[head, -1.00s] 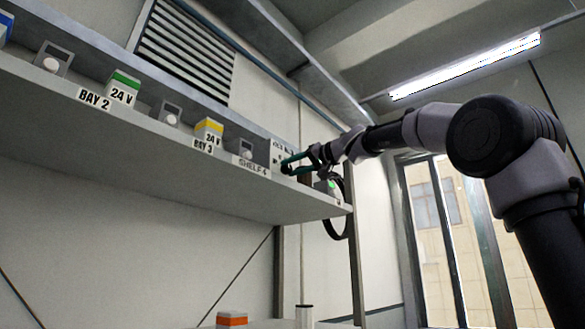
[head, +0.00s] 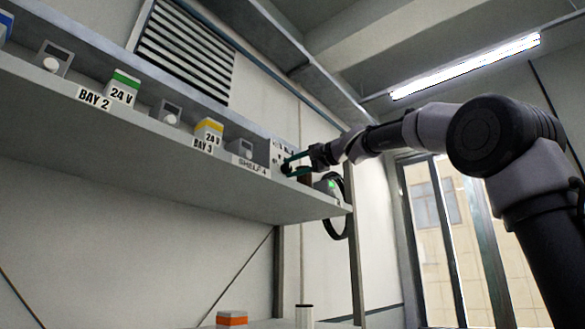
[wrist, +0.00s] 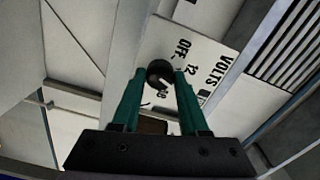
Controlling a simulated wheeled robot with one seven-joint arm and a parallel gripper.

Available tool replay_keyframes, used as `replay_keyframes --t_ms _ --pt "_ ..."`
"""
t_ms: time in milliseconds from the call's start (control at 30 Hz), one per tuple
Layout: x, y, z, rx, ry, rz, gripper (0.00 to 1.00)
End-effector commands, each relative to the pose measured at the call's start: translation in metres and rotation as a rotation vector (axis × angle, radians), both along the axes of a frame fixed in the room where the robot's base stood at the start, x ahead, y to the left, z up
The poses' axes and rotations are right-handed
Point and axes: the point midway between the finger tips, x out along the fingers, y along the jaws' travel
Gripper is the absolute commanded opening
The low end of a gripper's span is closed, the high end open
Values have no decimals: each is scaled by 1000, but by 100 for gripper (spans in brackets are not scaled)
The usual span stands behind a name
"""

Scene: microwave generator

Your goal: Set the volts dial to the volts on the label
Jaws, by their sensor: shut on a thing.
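The volts dial is a dark round knob (wrist: 160,73) on a pale panel (wrist: 184,45) printed VOLTS, OFF and 12, with another partly covered number beside the knob. My gripper (wrist: 161,78) has its two green fingers on either side of the knob, shut on it. A pale mark shows on the knob's lower part, but where it points is unclear. In the head view my gripper (head: 291,163) reaches the panel (head: 284,149) at the shelf's right end and covers much of the dial. The print there is too small to read.
The long shelf (head: 150,150) carries grey units and boxes marked 24 V, one with a green top (head: 122,88) and one with a yellow top (head: 209,131). A black ring-shaped cable (head: 349,205) hangs at the shelf's right end. Open air lies below the shelf.

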Motion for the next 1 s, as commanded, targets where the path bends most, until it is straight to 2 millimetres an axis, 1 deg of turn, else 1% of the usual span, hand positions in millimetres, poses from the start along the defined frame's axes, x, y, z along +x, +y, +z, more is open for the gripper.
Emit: replay_keyframes --t_ms 200,600,633,667,700,1000 --pt "1 0 -1 21 30 -1 0" --pt "1 0 -1 22 33 -1 0" --pt "1 0 -1 22 33 -1 55" --pt "1 0 -1 22 33 -1 67" --pt "1 0 -1 22 33 -1 74" --pt "1 0 -2 10 19 0 74"
